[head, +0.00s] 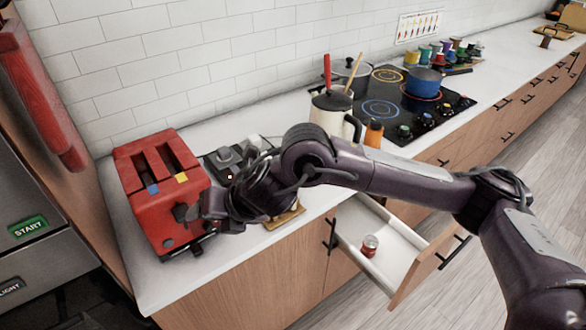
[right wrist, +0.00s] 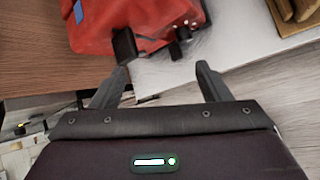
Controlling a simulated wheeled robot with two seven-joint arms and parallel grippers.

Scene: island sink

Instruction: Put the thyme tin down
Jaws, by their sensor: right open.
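My right gripper (head: 192,222) is by the front right side of the red toaster (head: 150,205). In the right wrist view my right gripper (right wrist: 164,72) is open, with nothing between its fingers. Its left finger is close to the toaster's black lever (right wrist: 125,45); I cannot tell if they touch. My left gripper is not in view.
The red toaster also shows in the right wrist view (right wrist: 100,25). A cream pot with utensils (head: 330,115) and an orange-capped bottle (head: 374,133) stand on the counter. A blue pot (head: 423,83) is on the cooktop; several colourful tins (head: 425,54) stand behind it.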

